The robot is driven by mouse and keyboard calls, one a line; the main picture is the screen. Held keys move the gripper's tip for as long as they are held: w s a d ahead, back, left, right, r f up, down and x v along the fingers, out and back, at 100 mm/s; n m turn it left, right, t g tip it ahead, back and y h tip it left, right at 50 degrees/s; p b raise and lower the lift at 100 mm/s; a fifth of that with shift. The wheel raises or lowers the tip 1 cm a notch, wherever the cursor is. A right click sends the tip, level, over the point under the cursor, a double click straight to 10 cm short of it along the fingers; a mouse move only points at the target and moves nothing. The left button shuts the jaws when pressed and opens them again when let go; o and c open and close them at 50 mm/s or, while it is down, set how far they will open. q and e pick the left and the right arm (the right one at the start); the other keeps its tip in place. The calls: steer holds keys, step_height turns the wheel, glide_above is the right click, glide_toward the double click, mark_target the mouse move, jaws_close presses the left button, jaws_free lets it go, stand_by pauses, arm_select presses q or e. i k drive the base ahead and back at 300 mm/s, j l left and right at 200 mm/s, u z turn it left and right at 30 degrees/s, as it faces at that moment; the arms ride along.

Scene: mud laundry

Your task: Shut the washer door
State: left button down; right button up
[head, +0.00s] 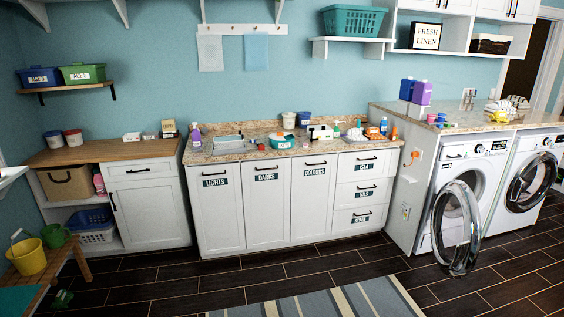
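A white front-loading washer (489,149) stands at the right under the counter. Its round glass door (457,228) with a chrome rim is open and swung out toward the floor in front. The drum opening shows partly behind the door. A second white machine (548,141) stands just to its right, and its dark round door (531,182) looks shut. Neither of my grippers shows in the head view.
White cabinets (232,221) with labelled fronts line the wall left of the washer. A striped rug (325,302) lies on the dark tile floor (400,270). The floor before the open door is clear. A wooden bench (75,258) with yellow and green pots stands at the left.

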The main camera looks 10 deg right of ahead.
mark_target(457, 269)
steer(key=i+z, duration=0.75)
steer(key=i+j+z, duration=0.15)
steer(key=i+z, duration=0.85)
steer(key=z, duration=0.2)
steer(key=i+j, duration=0.15)
steer(key=i, duration=0.25)
steer(key=i+j+u, duration=0.15)
steer(key=i, duration=0.25)
